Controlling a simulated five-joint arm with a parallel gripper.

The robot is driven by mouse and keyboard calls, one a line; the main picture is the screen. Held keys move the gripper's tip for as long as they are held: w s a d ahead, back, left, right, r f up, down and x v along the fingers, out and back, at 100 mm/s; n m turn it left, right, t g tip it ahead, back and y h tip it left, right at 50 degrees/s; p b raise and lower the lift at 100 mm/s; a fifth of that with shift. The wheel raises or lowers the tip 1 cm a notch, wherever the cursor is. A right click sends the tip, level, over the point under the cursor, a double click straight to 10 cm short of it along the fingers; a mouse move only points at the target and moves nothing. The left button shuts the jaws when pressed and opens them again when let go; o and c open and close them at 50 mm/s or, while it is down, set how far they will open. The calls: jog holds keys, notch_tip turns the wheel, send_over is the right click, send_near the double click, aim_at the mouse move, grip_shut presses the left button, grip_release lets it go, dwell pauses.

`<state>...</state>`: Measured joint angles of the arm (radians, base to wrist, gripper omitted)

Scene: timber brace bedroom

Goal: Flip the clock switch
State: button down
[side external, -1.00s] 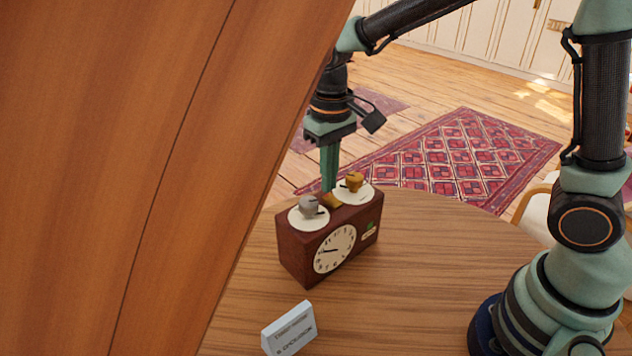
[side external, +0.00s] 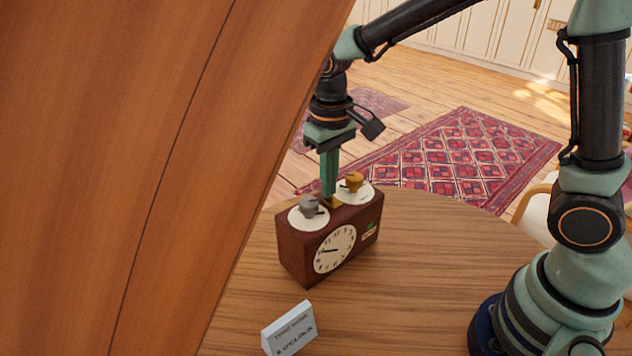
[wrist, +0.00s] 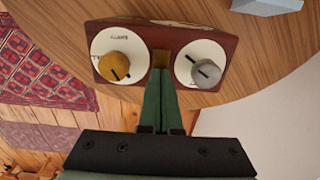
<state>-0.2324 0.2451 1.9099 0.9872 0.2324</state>
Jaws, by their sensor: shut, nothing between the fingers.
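The clock (side external: 294,246) is a dark reddish-brown box with a round white face, standing on the wooden table. Its top carries a grey knob (side external: 308,206) and a gold knob (side external: 354,181), each on a white disc. The fingers partly hide the piece.
A small white sign (side external: 289,328) stands on the table (side external: 420,240) in front of the clock. A large timber brace (side external: 120,170) blocks the left of the side view. The table right of the clock is clear. A patterned rug (side external: 465,155) lies on the floor beyond.

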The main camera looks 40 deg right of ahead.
jog(key=shift+f, duration=0.3)
jog(key=shift+r, duration=3.5)
jog(key=s+d+r+t, duration=0.3)
jog(key=s+d+t, duration=0.2)
jog(key=s+d, duration=0.4)
jog(key=shift+s+r+t, duration=0.25)
jog(key=shift+r+t, duration=0.05)
jog(key=shift+r, duration=0.1)
